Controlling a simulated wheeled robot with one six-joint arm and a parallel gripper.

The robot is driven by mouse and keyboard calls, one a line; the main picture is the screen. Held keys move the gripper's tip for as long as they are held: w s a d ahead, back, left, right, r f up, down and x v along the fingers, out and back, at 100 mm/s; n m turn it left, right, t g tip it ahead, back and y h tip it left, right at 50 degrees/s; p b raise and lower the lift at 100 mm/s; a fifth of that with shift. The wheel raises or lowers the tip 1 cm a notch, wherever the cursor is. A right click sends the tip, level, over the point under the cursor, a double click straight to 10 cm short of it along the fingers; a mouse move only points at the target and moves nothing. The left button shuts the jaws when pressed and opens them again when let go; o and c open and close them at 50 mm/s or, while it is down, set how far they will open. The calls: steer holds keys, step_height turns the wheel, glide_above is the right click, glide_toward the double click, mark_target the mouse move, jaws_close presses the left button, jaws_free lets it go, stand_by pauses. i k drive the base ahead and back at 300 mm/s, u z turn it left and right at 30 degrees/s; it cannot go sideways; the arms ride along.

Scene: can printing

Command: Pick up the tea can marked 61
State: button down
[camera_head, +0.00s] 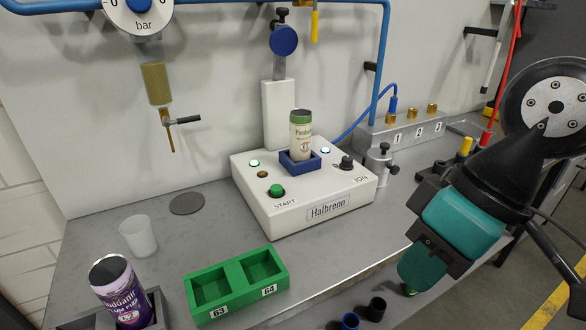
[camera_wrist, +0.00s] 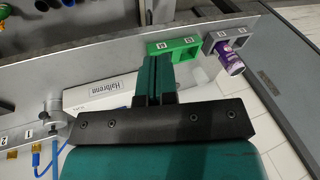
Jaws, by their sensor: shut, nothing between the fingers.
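A cream can with a green top (camera_head: 300,133) stands upright in a blue holder (camera_head: 290,166) on the white Halbrenn machine; its small number is too small to read for certain. A purple can (camera_head: 117,290) stands slightly tilted in a grey holder at the front left and also shows in the wrist view (camera_wrist: 230,62); its number is not clear either. My gripper (camera_head: 410,288) is shut and empty, with teal fingers pointing down near the table's front right edge, well apart from both cans. Its fingers show together in the wrist view (camera_wrist: 155,60).
A green tray (camera_head: 237,300) with empty pockets marked 63 and 64 sits at the front. The white machine (camera_head: 262,205) has a START button and lit lamps. A translucent cup (camera_head: 138,236), a grey disc (camera_head: 187,203) and a valve block (camera_head: 400,132) stand around it. Small dark cups lie near the front edge.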

mark_target(300, 119)
steer(key=k, duration=0.6)
steer(key=z, duration=0.65)
steer(key=i, duration=1.4)
steer(key=u, duration=1.05)
steer(key=i, duration=0.45)
steer(key=u, duration=0.4)
